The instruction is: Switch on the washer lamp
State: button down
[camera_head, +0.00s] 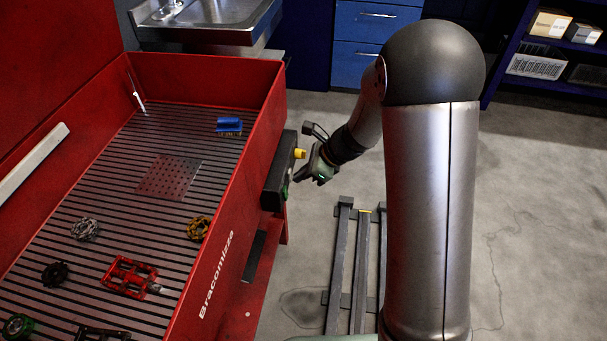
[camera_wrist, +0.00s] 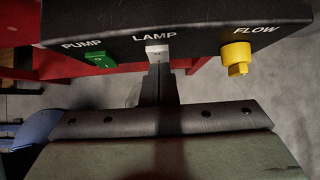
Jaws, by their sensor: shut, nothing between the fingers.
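The washer's dark control box (camera_head: 279,172) is on the right outer side of the red washer. In the wrist view its panel (camera_wrist: 120,35) carries a small white switch (camera_wrist: 157,50) under the word LAMP. A green PUMP switch (camera_wrist: 99,60) is to its left and a yellow FLOW knob (camera_wrist: 237,58) to its right. My gripper (camera_head: 300,175) is close beside the box in the head view. In the wrist view my gripper's narrow dark fingers (camera_wrist: 158,73) are shut and empty, their tips just below the lamp switch. I cannot tell whether they touch it, or whether the lamp is lit.
A dark grey metal frame (camera_head: 346,258) is on the floor below my arm. A blue drawer cabinet (camera_head: 372,40) and shelves (camera_head: 558,45) stand behind.

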jog(key=shift+a+f, duration=0.1)
jog(key=shift+r+p, duration=0.75)
jog(key=shift+r, duration=0.1)
jog(key=d+f+p+v, duration=0.1)
jog(key=d+p+v, duration=0.1)
jog(key=v, duration=1)
jog(key=shift+s+d+p, duration=0.2)
jog(key=shift+d+p, duration=0.1)
jog(key=shift+p, duration=0.3)
